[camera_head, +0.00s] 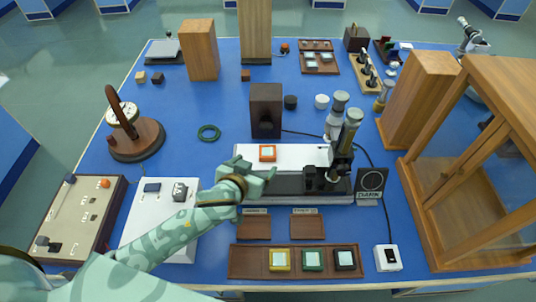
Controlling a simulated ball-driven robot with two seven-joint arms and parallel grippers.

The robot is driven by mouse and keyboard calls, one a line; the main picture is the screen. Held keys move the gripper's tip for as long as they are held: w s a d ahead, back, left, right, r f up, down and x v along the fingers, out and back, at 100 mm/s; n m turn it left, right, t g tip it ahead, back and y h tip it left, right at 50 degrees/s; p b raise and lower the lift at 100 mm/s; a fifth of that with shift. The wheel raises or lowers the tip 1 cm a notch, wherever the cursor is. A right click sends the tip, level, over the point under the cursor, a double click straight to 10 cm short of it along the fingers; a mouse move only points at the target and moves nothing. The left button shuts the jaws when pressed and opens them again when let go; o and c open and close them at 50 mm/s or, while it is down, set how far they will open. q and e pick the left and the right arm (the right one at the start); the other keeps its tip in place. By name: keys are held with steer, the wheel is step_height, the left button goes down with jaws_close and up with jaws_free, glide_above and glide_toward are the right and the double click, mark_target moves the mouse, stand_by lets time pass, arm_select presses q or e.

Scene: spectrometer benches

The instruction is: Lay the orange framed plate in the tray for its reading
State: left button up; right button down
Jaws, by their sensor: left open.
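The orange framed plate (267,152) lies flat on the white top of the instrument (303,154) in the middle of the bench. My left gripper (268,174) is open and empty, just in front of the plate; whether it touches anything is hard to tell. Two small brown trays with labels stand in front of the instrument: a left one (254,229) and a right one (308,229). Both look empty; their labels are too small to read. A long brown tray (238,262) nearer me holds a yellow (280,260), a green (313,260) and a black framed plate (345,260). My right gripper is not in view.
A dark block (266,108) stands behind. A glass-sided wooden case (480,165) fills the right. Blue bench is clear around the green ring (209,132).

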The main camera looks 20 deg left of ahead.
mark_target(266, 155)
arm_select(q)
steer(key=x, duration=0.2)
steer(key=shift+w+f+b, duration=0.2)
steer(key=shift+w+b, duration=0.1)
steer(key=shift+w, duration=0.05)
steer(key=b+x, duration=0.1)
steer(key=x, duration=0.3)
steer(key=shift+d+b, duration=0.2)
steer(key=shift+b, duration=0.1)
steer(key=shift+w+f, duration=0.15)
steer(key=shift+w, duration=0.25)
steer(key=shift+s, duration=0.1)
steer(key=shift+c, duration=0.3)
steer(key=c, duration=1.3)
